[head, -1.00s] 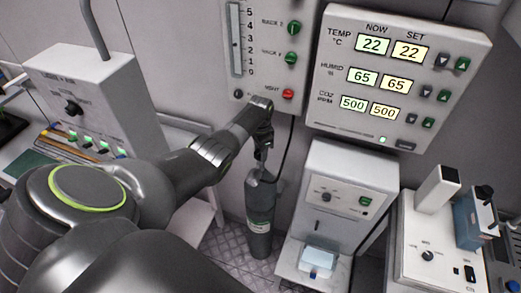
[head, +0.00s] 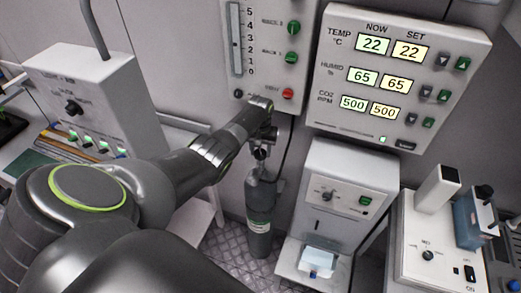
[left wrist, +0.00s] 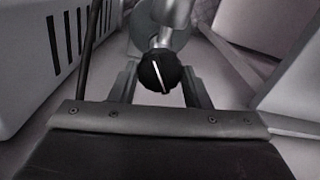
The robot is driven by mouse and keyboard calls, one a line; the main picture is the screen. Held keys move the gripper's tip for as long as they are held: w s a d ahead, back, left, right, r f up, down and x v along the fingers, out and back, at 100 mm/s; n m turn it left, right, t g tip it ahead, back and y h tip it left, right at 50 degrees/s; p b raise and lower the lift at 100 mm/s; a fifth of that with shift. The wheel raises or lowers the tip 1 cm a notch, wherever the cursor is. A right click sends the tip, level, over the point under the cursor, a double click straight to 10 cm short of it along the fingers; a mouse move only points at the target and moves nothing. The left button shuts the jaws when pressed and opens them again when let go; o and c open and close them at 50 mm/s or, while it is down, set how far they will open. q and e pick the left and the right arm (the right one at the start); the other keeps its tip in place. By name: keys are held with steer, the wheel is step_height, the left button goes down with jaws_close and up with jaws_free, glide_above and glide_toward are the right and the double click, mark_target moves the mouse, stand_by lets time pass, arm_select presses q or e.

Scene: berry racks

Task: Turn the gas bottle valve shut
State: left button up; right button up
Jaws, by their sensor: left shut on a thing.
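The gas bottle (head: 259,222) is a dark grey cylinder with a pale label, standing upright on the floor against the wall. My left gripper (head: 261,153) is above its top, pointing down. In the left wrist view the valve knob (left wrist: 160,72) is round and black with a white line, tilted slightly from vertical in the picture. The fingers of my left gripper (left wrist: 160,88) lie on either side of the knob, shut on it. The lower part of the valve is hard to make out in the head view. My right gripper is not in view.
A wall panel (head: 265,75) with green and red buttons is just above the gripper. A dark hose (head: 289,150) runs down beside the bottle. A white cabinet (head: 345,185) stands close on the right, and a grey control box (head: 85,85) is at left.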

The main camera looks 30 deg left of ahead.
mark_target(261, 152)
arm_select(q)
steer(key=n, duration=0.5)
steer(key=shift+n, duration=0.3)
steer(key=n, duration=0.5)
steer(key=shift+n, duration=0.4)
steer(key=o, duration=1)
steer(key=shift+c, duration=0.2)
steer(key=shift+r, duration=0.15)
steer(key=shift+w+r, duration=0.1)
steer(key=shift+r, duration=0.5)
step_height(261, 152, up, 16)
steer(key=b, duration=0.3)
